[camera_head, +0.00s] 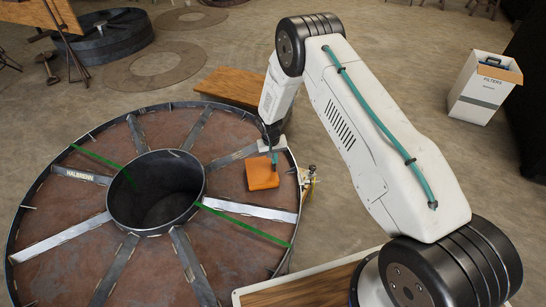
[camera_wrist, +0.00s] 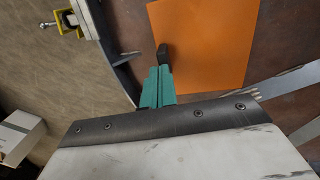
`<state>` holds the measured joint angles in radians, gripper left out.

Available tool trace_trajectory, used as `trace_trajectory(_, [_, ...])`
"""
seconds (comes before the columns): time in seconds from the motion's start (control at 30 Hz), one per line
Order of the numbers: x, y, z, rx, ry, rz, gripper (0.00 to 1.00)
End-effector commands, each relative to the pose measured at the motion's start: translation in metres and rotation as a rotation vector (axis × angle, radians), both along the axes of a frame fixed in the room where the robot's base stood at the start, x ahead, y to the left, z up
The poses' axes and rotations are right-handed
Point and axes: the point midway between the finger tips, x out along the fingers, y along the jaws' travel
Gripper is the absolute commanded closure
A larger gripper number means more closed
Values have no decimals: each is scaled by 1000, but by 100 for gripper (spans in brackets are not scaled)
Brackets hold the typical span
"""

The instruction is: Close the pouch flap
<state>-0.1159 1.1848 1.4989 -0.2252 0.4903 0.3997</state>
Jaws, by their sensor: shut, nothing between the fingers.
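An orange pouch (camera_head: 262,173) lies on the rusty disc of the large steel reel (camera_head: 60,215), near its right rim. In the wrist view the orange surface (camera_wrist: 208,40) is flat and fills the upper middle. The flap's edge and whether it is raised cannot be made out. My gripper (camera_head: 275,158) is at the pouch's upper right edge in the head view. In the wrist view its teal fingers are shut and empty, with the dark tip (camera_wrist: 162,54) over or against the pouch's left edge. Contact cannot be told.
A yellow and metal clamp (camera_head: 310,180) sits on the reel's right rim. The reel's open hub (camera_head: 155,190) and raised spokes lie left of the pouch. A white filters box (camera_head: 484,88) stands on the floor at upper right.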

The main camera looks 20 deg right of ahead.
Motion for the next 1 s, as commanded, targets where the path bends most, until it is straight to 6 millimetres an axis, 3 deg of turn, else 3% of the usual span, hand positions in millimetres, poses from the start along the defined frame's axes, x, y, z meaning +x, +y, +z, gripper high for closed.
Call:
trace_trajectory(0.27, [1,0,9,1,-3,0,100])
trace_trajectory(0.73, [1,0,107,0,-4,0,100])
trace_trajectory(1.0, [0,0,138,0,-2,0,100])
